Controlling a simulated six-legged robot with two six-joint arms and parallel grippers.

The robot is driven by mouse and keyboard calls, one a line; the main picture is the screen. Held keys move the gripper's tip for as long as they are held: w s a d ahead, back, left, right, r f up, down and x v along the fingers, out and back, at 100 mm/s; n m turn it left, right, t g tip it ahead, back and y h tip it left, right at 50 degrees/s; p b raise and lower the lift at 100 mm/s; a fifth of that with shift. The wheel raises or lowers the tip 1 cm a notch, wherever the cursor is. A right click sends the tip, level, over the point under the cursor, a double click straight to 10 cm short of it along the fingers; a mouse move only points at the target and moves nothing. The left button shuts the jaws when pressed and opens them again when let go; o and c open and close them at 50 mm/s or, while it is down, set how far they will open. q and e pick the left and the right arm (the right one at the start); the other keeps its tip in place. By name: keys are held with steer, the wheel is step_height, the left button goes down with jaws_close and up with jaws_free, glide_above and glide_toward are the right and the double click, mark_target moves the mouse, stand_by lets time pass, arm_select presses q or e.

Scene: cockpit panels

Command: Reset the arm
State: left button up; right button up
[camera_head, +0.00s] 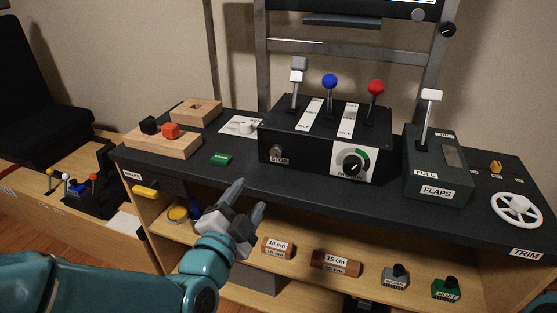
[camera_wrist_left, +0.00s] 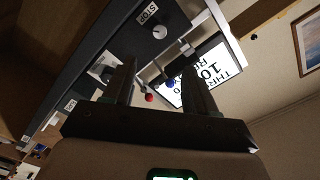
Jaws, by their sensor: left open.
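My left arm comes in from the lower left in the head view. Its left gripper (camera_head: 247,196) is open and empty, in front of the dark panel's front edge and above the wooden shelf. In the left wrist view the two fingers of my left gripper (camera_wrist_left: 160,85) stand apart with nothing held between them. Beyond them show a red knob (camera_wrist_left: 149,98), a blue knob (camera_wrist_left: 171,84) and a screen with large text (camera_wrist_left: 205,72). My right gripper is not in view.
A throttle box (camera_head: 280,125) with white, blue and red levers stands on the dark panel (camera_head: 300,190). A flaps box (camera_head: 437,170) and a trim wheel (camera_head: 517,209) are to its right. Wooden blocks (camera_head: 163,143) are at the left. Labelled cylinders (camera_head: 336,263) lie on the shelf below.

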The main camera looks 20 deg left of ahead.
arm_select(q)
step_height(320, 180, down, 28)
steer(key=s+d+n+g, duration=0.1)
steer(key=s+g, duration=0.2)
steer(key=g, duration=0.5)
steer(key=s+d+f+n+g+h, duration=0.2)
steer(key=s+d+f+n+g, duration=0.1)
steer(key=s+f+n+g, duration=0.35)
steer(key=s+d+f+n+g+h, duration=0.1)
steer(key=s+d+f+n+g, duration=0.3)
steer(key=s+f, duration=0.5)
step_height(320, 180, up, 24)
steer(key=s+n+p, duration=0.1)
steer(key=p, duration=2.2)
steer(key=shift+a+r+t, duration=0.25)
steer(key=shift+a+t, duration=0.1)
steer(key=shift+t, duration=0.1)
